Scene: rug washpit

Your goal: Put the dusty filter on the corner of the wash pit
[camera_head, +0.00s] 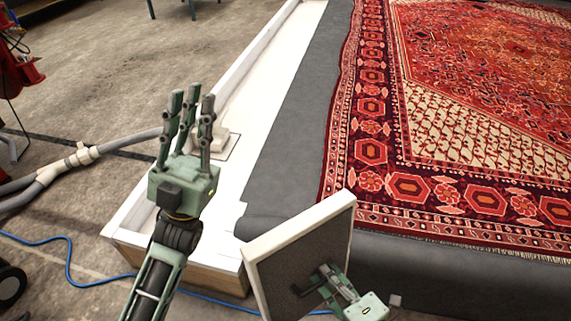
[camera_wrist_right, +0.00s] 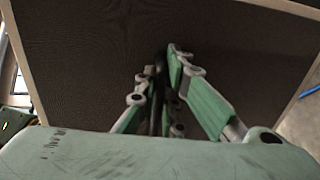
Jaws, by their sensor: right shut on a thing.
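The dusty filter (camera_head: 299,226) is a square dark grey mesh panel in a pale frame. It is tilted up in front of the near edge of the wash pit. My right gripper (camera_head: 328,280) is shut on it near the middle of its mesh face; what the fingers pinch is mostly hidden. In the right wrist view the mesh (camera_wrist_right: 85,75) fills most of the picture behind the fingers (camera_wrist_right: 165,65). The wash pit's white rim (camera_head: 262,110) ends in a near left corner (camera_head: 135,225). My left gripper (camera_head: 190,105) is open and empty, fingers up, in front of that rim.
A patterned red rug (camera_head: 460,110) lies on the grey pit surface (camera_head: 285,145). A small pale block (camera_head: 222,138) sits on the rim. A grey hose (camera_head: 125,143) and a blue cable (camera_head: 68,255) run over the floor at left. Red equipment (camera_head: 25,70) stands at far left.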

